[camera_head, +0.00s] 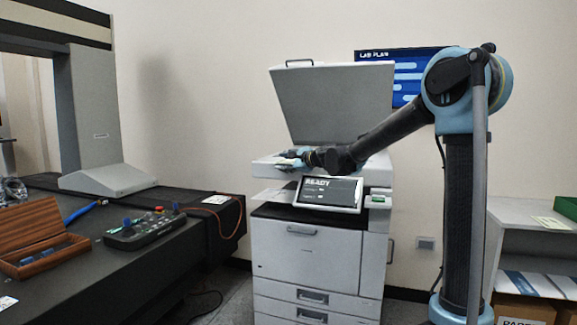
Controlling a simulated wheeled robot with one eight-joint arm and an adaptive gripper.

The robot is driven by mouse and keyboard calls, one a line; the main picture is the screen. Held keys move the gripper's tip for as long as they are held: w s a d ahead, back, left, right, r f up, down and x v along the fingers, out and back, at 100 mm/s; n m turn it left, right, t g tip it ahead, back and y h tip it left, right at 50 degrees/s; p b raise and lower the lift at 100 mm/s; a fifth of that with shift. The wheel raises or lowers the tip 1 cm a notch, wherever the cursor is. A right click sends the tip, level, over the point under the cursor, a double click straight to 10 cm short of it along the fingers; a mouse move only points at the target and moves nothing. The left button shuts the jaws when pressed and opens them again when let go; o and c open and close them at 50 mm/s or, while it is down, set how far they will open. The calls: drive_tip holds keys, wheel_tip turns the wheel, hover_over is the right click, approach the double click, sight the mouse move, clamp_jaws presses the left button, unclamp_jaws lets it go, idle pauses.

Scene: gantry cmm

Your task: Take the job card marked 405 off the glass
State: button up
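A white copier (305,245) stands against the wall with its grey lid (335,100) raised. Its glass lies at the top of the body and is seen almost edge-on, largely behind my arm and the copier's tilted screen (329,192), which reads READY. My gripper (284,161) is low over the left part of the glass area. It is small and seen from the side, so its fingers and anything between them are unclear. I cannot make out a card marked 405 on the glass.
A dark table (150,255) on the left holds a control box (145,230), a wooden case (38,240) and a white card (217,199). A shelf unit (520,212) on the right carries another card (550,223) and a green box (567,207).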

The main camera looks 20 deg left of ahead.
clamp_jaws()
idle(0.3)
drive_tip(key=shift+s+a, duration=0.1)
drive_tip(key=shift+s, duration=0.75)
unclamp_jaws()
